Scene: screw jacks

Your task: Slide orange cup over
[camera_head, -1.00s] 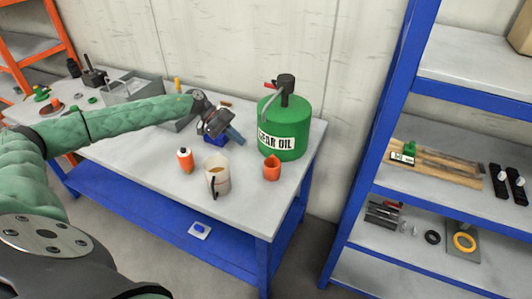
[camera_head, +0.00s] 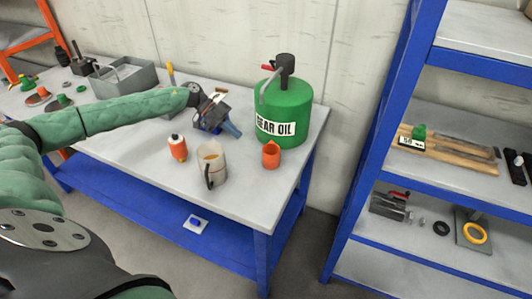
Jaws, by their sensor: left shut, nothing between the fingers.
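The orange cup (camera_head: 271,155) stands on the grey table top near its right edge, in front of the green gear oil can (camera_head: 285,112). My left arm reaches in from the left, over the table. My left gripper (camera_head: 232,130) is shut and empty, above the table to the left of the cup and apart from it. Its fingertips are small and partly merge with the blue parts around them. My right gripper is not in view.
A clear measuring jug (camera_head: 212,166) with a dark handle and an orange bottle (camera_head: 178,148) with a white cap stand left of the cup. A grey bin (camera_head: 125,79) stands farther back. A blue shelf rack (camera_head: 385,130) is at the right, beyond a gap.

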